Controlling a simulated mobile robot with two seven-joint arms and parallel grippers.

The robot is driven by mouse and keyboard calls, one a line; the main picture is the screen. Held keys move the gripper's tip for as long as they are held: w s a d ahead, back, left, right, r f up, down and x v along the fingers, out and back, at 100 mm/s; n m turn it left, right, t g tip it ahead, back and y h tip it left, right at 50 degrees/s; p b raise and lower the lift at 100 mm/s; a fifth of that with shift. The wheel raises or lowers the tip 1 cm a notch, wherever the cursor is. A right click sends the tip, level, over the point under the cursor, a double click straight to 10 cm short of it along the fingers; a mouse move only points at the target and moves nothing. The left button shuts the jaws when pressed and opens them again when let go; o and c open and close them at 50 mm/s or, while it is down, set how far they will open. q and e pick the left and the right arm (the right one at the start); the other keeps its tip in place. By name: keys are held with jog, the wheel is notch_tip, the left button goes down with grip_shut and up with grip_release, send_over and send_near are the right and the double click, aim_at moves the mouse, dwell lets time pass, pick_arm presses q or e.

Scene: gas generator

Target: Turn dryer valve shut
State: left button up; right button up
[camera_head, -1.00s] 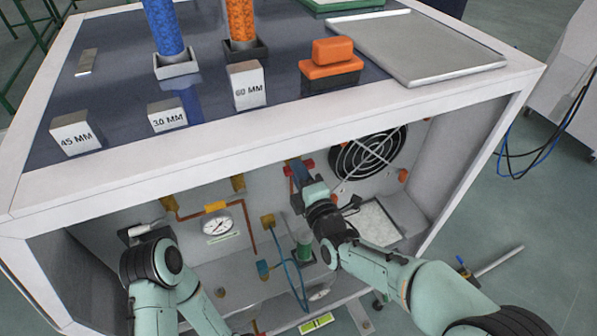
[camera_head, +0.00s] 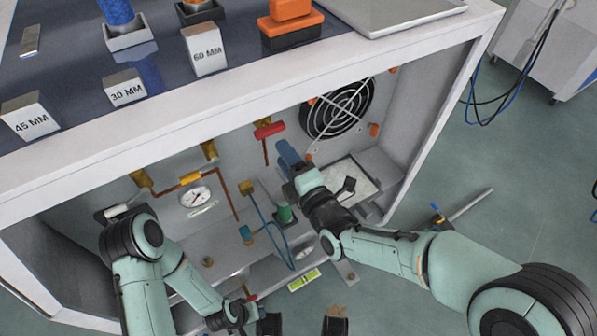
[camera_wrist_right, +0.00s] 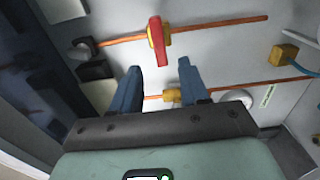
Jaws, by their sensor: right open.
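The valve with a red handle (camera_head: 269,129) sits on a copper pipe on the cabinet's inner back wall, left of the fan. In the right wrist view its red handle (camera_wrist_right: 157,40) lies across the pipe, beyond my fingertips. My right gripper (camera_head: 288,152) is inside the cabinet, just below and right of the handle in the head view. Its blue fingers (camera_wrist_right: 160,72) are open and empty, apart from the handle. My left arm reaches down at the left of the head view; its gripper's fingers cannot be made out clearly at the bottom edge.
A round black fan grille (camera_head: 338,107) is right of the valve. A pressure gauge (camera_head: 195,197) and yellow fittings are on the left. A blue hose (camera_head: 268,232) hangs below. The table's white front edge overhangs the opening. A white tray (camera_head: 350,182) lies at the right.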

jog(key=v, duration=0.5)
jog(key=shift+s+d, duration=0.2)
jog(key=shift+s, duration=0.05)
